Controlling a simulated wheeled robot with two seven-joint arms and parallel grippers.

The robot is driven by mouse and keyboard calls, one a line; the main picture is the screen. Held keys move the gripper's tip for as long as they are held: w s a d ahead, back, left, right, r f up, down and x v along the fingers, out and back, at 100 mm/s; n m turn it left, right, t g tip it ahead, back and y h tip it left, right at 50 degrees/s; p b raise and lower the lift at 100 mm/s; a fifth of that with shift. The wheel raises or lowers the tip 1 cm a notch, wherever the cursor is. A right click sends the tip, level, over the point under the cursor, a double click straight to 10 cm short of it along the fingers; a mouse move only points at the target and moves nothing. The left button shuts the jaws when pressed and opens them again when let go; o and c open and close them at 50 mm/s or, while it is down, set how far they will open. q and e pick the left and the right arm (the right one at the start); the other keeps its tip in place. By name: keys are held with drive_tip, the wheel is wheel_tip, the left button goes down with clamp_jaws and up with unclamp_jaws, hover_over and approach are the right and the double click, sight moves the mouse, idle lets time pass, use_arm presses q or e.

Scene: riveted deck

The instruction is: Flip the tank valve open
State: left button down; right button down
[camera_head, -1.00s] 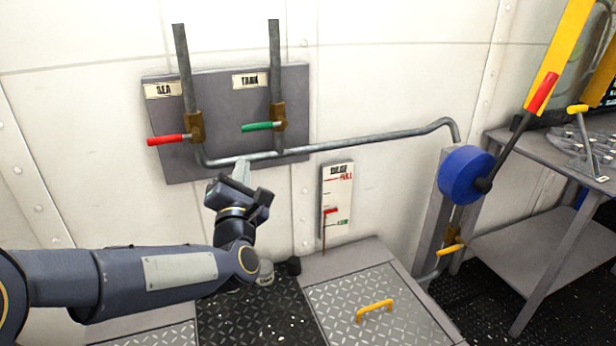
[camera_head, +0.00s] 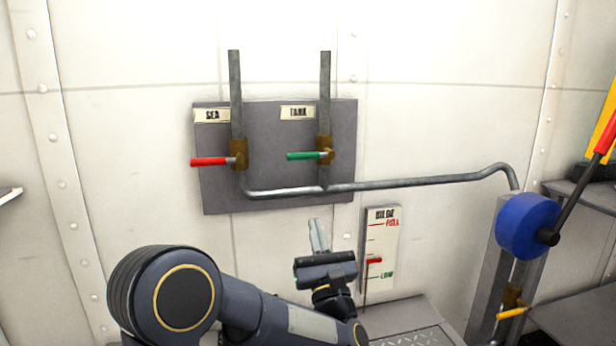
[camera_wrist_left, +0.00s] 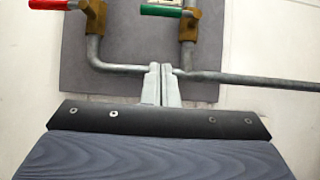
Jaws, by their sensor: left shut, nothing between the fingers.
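The tank valve's green handle (camera_head: 304,155) points left from its brass body (camera_head: 325,150), under the TANK label (camera_head: 297,113) on the grey wall panel. The handle lies across its upright pipe. It also shows at the top of the left wrist view (camera_wrist_left: 161,10). The sea valve's red handle (camera_head: 210,161) lies the same way to its left. My left gripper (camera_head: 318,235) is below the panel, its fingers pointing up, shut and empty, apart from both handles. In the left wrist view the fingertips (camera_wrist_left: 160,70) appear in front of the horizontal pipe. My right gripper is not in view.
A grey pipe (camera_head: 420,183) runs right from the valves toward a blue wheel (camera_head: 527,226) with a red-ended lever. A bilge gauge (camera_head: 381,247) hangs right of my gripper. A yellow-handled valve (camera_head: 511,312) sits lower right. The wall between gripper and panel is clear.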

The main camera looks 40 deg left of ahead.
sight(309, 156)
use_arm(q)
drive_tip(key=s+d+r+x, duration=0.1)
drive_tip(key=r+x, duration=0.1)
drive_tip(key=x, duration=1)
drive_tip(key=shift+r+p, duration=0.3)
drive_tip(key=shift+a, duration=0.1)
drive_tip(key=shift+w, duration=0.1)
